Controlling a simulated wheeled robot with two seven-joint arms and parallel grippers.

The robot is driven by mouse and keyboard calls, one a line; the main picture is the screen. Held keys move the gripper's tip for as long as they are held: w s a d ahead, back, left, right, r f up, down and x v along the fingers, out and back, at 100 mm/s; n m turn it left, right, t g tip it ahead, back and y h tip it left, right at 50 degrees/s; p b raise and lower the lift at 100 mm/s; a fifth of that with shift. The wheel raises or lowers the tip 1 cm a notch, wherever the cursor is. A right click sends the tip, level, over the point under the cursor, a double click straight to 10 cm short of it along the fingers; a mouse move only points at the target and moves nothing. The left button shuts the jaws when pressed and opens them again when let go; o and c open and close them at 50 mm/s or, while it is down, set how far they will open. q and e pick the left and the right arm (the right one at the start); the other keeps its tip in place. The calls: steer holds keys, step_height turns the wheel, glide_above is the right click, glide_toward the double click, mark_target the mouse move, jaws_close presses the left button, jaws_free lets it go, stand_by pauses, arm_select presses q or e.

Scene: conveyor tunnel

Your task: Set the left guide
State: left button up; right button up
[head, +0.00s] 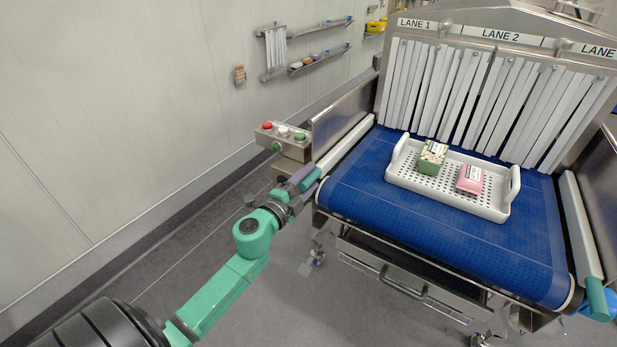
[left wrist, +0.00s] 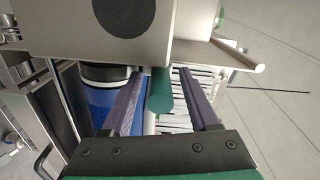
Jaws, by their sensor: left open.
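The left guide (head: 346,145) is a white rail along the left edge of the blue belt, with a green handle (head: 309,181) at its near end. My left gripper (head: 303,178) is at this handle. In the left wrist view the green handle (left wrist: 160,92) lies between the two purple fingers of my left gripper (left wrist: 160,100). The fingers are open, with a visible gap on each side of the handle. My right gripper is not in view.
A white perforated tray (head: 402,177) on the blue belt (head: 440,235) holds a green patterned box (head: 432,157) and a pink pack (head: 470,179). A button box (head: 283,140) stands close beside my left gripper. White strip curtains (head: 500,100) hang behind. The right guide (head: 580,225) has a green handle too.

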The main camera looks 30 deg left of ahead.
arm_select(q)
jaws_close()
stand_by(1.4)
